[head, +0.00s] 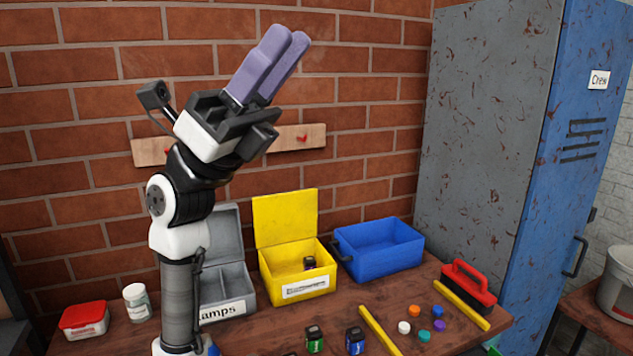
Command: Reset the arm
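My gripper (287,40) with its purple fingers is raised high in front of the brick wall, tilted up and to the right. The fingers lie close against each other with nothing visible between them. The arm stands upright at the left of the table, well above everything on it. It hides part of the grey box (228,308) behind it.
On the table (255,335) are a yellow box (272,291) with a small dark item inside, a blue bin (385,258), a red-lidded container (84,321), a white jar (137,303), a red-handled brush (467,285), yellow bars, small jars and coloured discs. A locker (520,150) stands right.

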